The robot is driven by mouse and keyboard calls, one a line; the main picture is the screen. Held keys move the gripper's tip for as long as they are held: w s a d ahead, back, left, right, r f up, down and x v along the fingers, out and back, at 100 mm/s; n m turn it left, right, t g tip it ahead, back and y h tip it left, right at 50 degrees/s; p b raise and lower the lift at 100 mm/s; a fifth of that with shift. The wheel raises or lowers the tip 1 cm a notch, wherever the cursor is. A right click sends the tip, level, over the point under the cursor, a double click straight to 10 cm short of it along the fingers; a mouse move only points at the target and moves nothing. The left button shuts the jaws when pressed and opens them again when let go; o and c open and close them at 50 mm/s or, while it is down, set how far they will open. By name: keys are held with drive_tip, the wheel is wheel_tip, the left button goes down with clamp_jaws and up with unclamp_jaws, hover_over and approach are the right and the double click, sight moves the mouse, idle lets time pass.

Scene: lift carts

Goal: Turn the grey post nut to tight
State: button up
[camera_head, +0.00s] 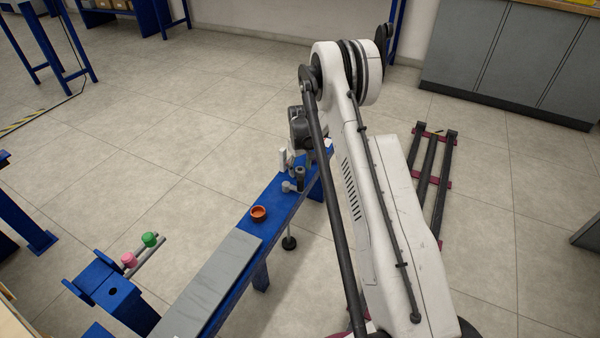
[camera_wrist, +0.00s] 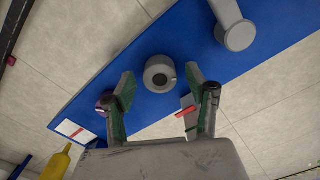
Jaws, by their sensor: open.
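The grey post nut (camera_wrist: 152,68), a round grey piece with a dark centre hole, is seen from above in the wrist view over the blue bench. My gripper (camera_wrist: 160,76) is open, with one green-padded finger to the left of the nut and one to the right. Gaps show between both fingers and the nut, and nothing is held. In the head view my arm hides part of the bench end, where small grey posts (camera_head: 284,160) stand; which one carries the nut is unclear there.
A grey round-headed fitting (camera_wrist: 240,36) lies up and right of the nut. Red-and-white marks (camera_wrist: 73,132) show near the bench edge. On the blue bench (camera_head: 248,222) are an orange bowl (camera_head: 258,214) and a grey plate (camera_head: 212,285). Pink (camera_head: 129,260) and green (camera_head: 150,239) knobs stand left.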

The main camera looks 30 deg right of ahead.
drive_tip(key=shift+f, duration=0.4)
drive_tip(key=c, duration=1.2)
drive_tip(key=shift+o, duration=0.2)
drive_tip(key=shift+m, duration=0.3)
drive_tip(key=m, duration=1.1)
drive_tip(key=shift+m, duration=0.3)
